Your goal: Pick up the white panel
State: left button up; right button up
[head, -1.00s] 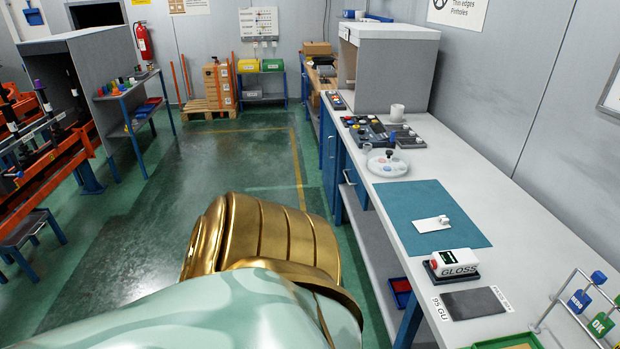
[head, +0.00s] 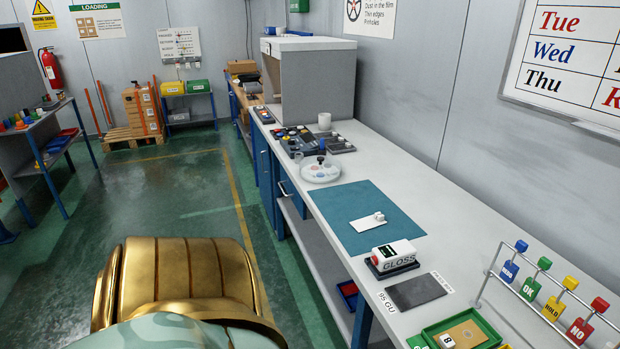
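A small white panel (head: 368,223) lies flat on the teal mat (head: 385,199) on the long workbench, with a small white knob or block (head: 379,216) at its right end. No gripper touches it in this view. A gold and pale green part of my own body fills the lower left. Neither of my grippers shows in the head view.
Behind the mat stand a round white palette (head: 321,172) and a dark tray of parts (head: 294,141). In front are the gloss meter (head: 392,257), a dark plate (head: 418,291), a green tray (head: 426,341) and a rack of coloured tags (head: 551,308). Green floor (head: 190,195) is open left of the bench.

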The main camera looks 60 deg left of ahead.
aim_at(377, 220)
jog(key=u, duration=1.4)
